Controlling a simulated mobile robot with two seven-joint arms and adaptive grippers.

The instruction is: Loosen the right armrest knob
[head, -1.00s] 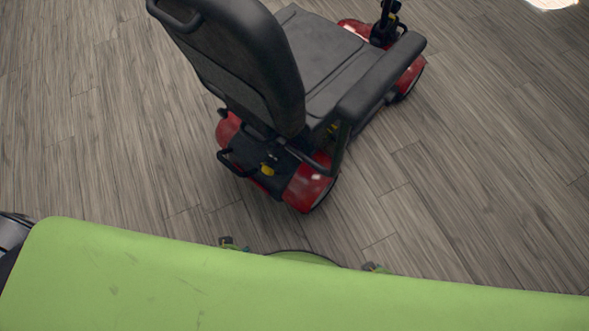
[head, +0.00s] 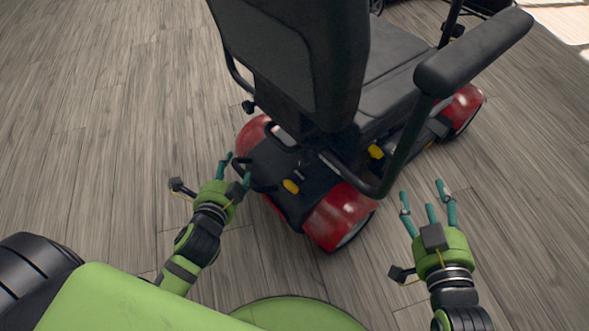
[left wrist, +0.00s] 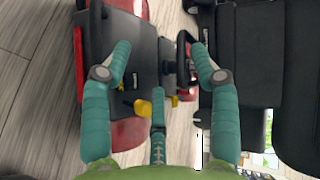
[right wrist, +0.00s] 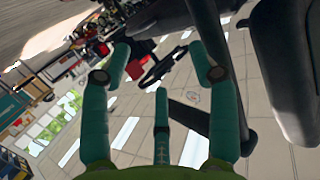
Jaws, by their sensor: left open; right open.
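The red scooter (head: 340,215) stands in front of me, seen from behind, with its black seat back (head: 300,60). Its right armrest (head: 475,50) is a black pad on a dark bent tube (head: 402,145). I cannot make out the right armrest's knob in any view. My left gripper (head: 236,168) is open and empty, low behind the scooter's rear cover. My right gripper (head: 424,194) is open and empty, right of the rear wheel and below the armrest. Dark scooter parts fill the right of the right wrist view (right wrist: 285,75).
Yellow levers (head: 290,186) (head: 375,152) sit on the rear cover and under the seat. The wood-look floor (head: 530,220) is clear to the right and left. Another dark vehicle part (head: 408,5) shows at the top edge.

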